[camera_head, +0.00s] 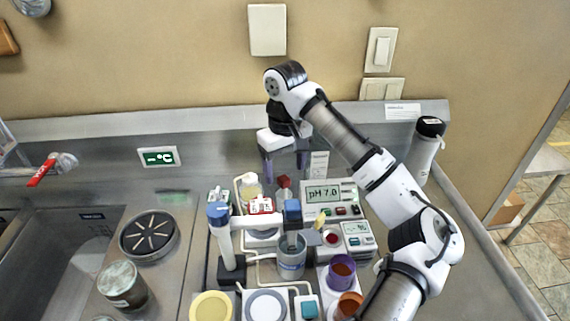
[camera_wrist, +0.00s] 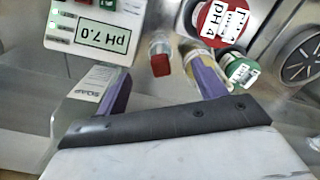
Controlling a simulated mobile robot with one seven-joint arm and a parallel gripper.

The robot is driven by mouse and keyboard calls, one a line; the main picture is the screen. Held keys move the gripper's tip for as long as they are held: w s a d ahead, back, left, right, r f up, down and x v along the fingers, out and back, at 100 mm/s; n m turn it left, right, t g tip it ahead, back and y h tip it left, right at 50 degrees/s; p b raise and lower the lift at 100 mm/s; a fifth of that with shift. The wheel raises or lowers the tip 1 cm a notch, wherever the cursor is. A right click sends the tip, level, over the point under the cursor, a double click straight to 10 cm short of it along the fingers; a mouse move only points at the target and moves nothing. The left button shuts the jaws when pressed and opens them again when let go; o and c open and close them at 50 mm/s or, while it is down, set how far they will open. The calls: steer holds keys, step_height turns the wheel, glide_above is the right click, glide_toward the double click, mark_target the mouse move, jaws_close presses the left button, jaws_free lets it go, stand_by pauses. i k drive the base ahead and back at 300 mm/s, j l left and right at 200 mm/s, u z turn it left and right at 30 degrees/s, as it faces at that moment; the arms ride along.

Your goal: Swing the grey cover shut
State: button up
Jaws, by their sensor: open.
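A small grey flap (camera_head: 312,237), tilted, stands in the head view beside the grey-blue beaker (camera_head: 291,262). It may be the grey cover; I cannot tell for sure, and its hinge is not clear. A grey round lid in a white ring (camera_head: 266,306) lies at the front edge. My gripper (camera_head: 285,164) is open and empty at the back of the bench, fingers pointing down. Its purple fingers also show in the wrist view (camera_wrist: 162,88), with a red-capped bottle (camera_wrist: 160,55) between and beyond them. The wrist view shows no grey cover.
A pH meter (camera_head: 330,198) stands right of my gripper, and a soap bottle (camera_wrist: 88,97) is close to one finger. A white stirrer arm (camera_head: 258,219) crosses above the bench items. A purple cup (camera_head: 341,271) stands front right. The back wall is close behind.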

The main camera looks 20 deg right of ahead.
mark_target(312, 236)
steer(key=k+l, duration=1.1)
steer(key=k, duration=0.2)
